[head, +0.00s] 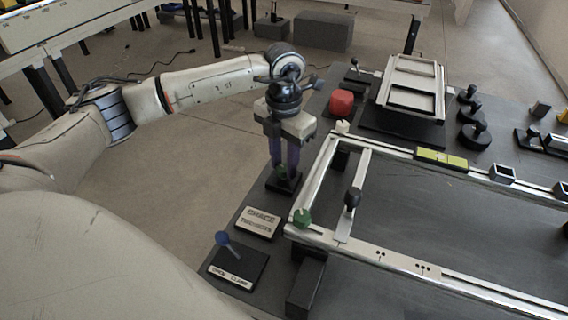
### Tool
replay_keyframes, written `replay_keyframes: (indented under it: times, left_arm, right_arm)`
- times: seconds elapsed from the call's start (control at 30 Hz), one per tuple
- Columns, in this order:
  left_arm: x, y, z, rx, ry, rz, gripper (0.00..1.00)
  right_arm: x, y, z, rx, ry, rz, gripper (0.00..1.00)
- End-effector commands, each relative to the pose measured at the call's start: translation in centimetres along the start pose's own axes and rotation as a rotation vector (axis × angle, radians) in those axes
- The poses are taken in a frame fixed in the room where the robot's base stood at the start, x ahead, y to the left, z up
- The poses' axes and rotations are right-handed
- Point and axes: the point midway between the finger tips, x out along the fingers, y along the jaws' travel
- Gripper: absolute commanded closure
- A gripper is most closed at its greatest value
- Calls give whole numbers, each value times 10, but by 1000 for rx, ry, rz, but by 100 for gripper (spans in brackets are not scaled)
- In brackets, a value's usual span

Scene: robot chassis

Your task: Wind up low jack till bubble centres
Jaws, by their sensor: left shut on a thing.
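My left gripper (284,168) points down beyond the left end of the pale rail frame (385,262). Its purple fingers are shut on a small dark green piece above a black block (284,184). The fingers hide much of this piece, so I cannot tell whether it is a jack's handle. A green knob (302,217) sits at the frame's near left corner, and a white knob (342,128) at its far left corner. A yellow-green level (441,158) lies on the far rail; its bubble is too small to read. My right gripper is not in view.
A black-knobbed lever (352,198) stands on the frame's cross bar. A sign plate (259,222) and a blue-knobbed clamp (224,240) lie nearer me. A red block (341,102), a pale tray (412,88) and black weights (473,135) stand at the back.

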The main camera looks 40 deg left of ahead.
Motion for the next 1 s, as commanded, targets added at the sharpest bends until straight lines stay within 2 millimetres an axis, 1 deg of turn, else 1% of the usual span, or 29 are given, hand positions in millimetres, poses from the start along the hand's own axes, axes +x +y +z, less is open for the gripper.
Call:
replay_keyframes:
  times: [0.2,0.5,0.7,1.0]
  left_arm:
    - [0,0,0,183,-2,-1,93]
    - [-1,0,0,362,-2,1,93]
    - [-1,0,0,421,-2,1,93]
    - [-2,0,0,442,-2,1,93]
  right_arm:
    - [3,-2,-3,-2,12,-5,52]
    - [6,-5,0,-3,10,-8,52]
    - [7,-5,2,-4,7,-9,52]
    - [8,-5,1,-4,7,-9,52]
